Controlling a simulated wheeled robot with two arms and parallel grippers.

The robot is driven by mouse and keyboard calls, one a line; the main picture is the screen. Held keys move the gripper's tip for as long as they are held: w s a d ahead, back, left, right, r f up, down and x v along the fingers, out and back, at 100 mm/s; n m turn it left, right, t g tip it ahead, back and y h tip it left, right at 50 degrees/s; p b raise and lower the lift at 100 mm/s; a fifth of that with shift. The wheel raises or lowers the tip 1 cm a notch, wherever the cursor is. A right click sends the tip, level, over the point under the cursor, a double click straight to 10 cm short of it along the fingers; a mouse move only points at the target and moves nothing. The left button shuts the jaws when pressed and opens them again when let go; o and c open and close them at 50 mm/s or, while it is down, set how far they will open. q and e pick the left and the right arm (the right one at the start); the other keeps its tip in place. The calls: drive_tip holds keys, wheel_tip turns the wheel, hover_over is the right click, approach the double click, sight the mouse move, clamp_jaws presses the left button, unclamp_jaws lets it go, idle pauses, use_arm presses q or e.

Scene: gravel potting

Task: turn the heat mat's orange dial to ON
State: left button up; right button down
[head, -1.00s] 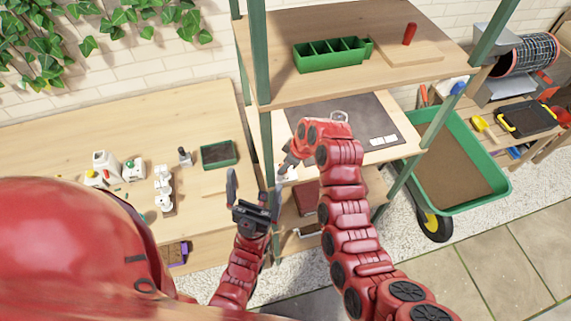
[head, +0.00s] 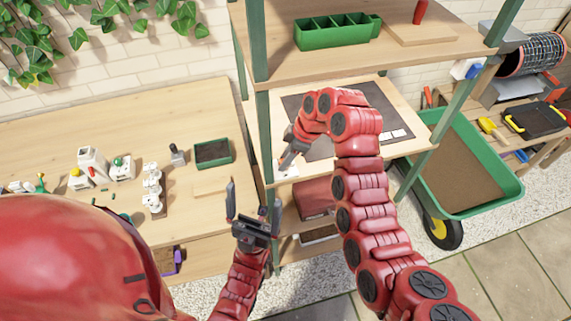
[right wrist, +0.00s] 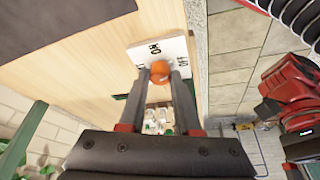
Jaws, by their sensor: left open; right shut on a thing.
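The dark heat mat (head: 375,98) lies on the middle shelf of the rack. Its white control plate (head: 281,170) is at the shelf's front left corner, partly hidden by my right gripper (head: 287,163). In the right wrist view, the plate (right wrist: 150,53) carries ON and OFF labels around the round orange dial (right wrist: 160,70). My right gripper (right wrist: 165,78) is shut on the dial, with a finger on each side. I cannot tell which label the dial points to. My left gripper (head: 254,205) is open and empty, in front of the rack's left post.
A green divided tray (head: 335,31) and a red cylinder (head: 420,11) are on the top shelf. A green post (head: 264,135) stands just left of my right gripper. A potting bench with small items is at left, a green wheelbarrow (head: 505,200) at right.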

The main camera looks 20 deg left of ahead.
drive_tip(key=c, duration=0.9)
unclamp_jaws()
drive_tip(key=shift+w+d+r+p, duration=0.2)
drive_tip(key=shift+d+r+p, duration=0.25)
drive_tip(key=shift+r, duration=0.25)
drive_tip(key=w+d, duration=0.2)
drive_tip(key=d, duration=0.9)
drive_tip(key=shift+d+f, duration=0.15)
drive_tip(key=shift+d, duration=0.05)
drive_tip(key=shift+w, duration=0.1)
